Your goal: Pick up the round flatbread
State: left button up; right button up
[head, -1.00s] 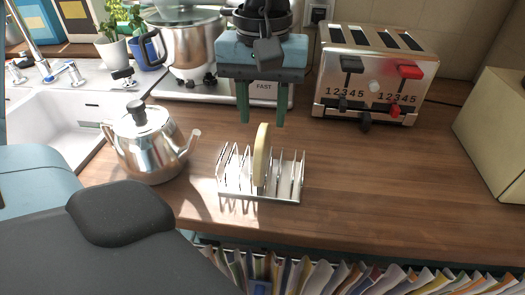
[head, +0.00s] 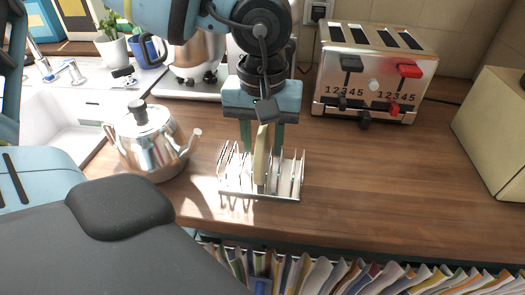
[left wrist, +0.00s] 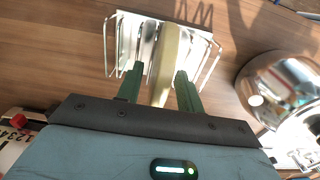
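The round flatbread (head: 260,165) is pale tan and stands upright on edge in the metal toast rack (head: 282,198). In the left wrist view the flatbread (left wrist: 167,52) shows edge-on as a thick pale strip. My left gripper (head: 263,148) is open just above and behind the rack, pointing down. Its two green fingers (left wrist: 159,70) lie to either side of the flatbread in the wrist view, with a gap on both sides. In the head view the flatbread's top hides part of the space between the fingers. My right gripper is not in view.
A steel teapot (head: 147,145) stands left of the rack. A toaster (head: 370,85) stands at the back right, and a cream box (head: 495,130) at the right edge. A sink (head: 60,125) is at the left. The wooden counter (head: 385,185) right of the rack is clear.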

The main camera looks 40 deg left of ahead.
pick_arm(q)
grip_shut()
jog(key=shift+r, duration=0.15)
notch_tip(320, 180, up, 28)
jog(key=p, duration=0.1)
dwell(0.5)
dwell(0.3)
